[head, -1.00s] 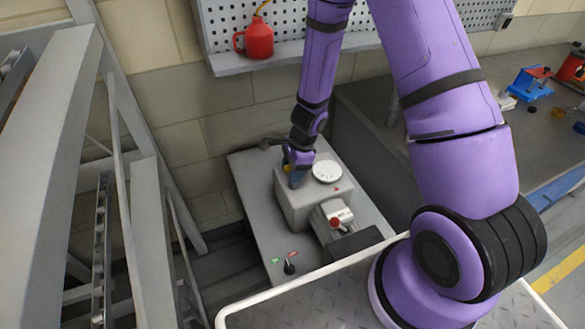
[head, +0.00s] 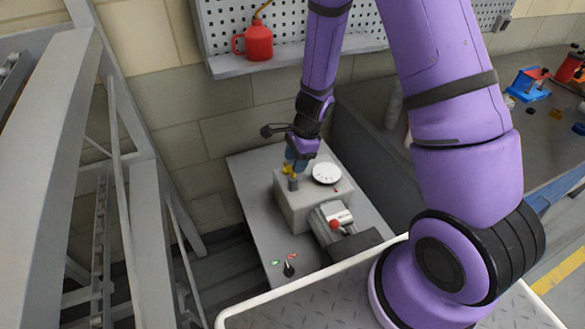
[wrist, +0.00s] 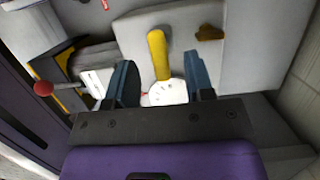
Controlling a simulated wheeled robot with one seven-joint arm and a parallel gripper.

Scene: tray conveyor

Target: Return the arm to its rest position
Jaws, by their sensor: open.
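My gripper (head: 296,166) is at the end of my purple arm, above the back left part of a grey box (head: 308,206) in the head view. In the wrist view my gripper (wrist: 160,80) has its two blue fingers wide apart. A yellow bar-shaped part (wrist: 157,55) shows between and beyond the fingers; no finger appears to touch it. A white round dial (head: 326,172) lies on the box's top, right of the gripper; part of it shows in the wrist view (wrist: 168,93).
The box stands on a grey bench (head: 253,200) with a red-knobbed unit (head: 334,224) and a black switch (head: 289,269). A shelf with a red oil can (head: 257,42) is behind. A steel frame (head: 145,210) is at left, a cluttered workbench (head: 545,115) at right.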

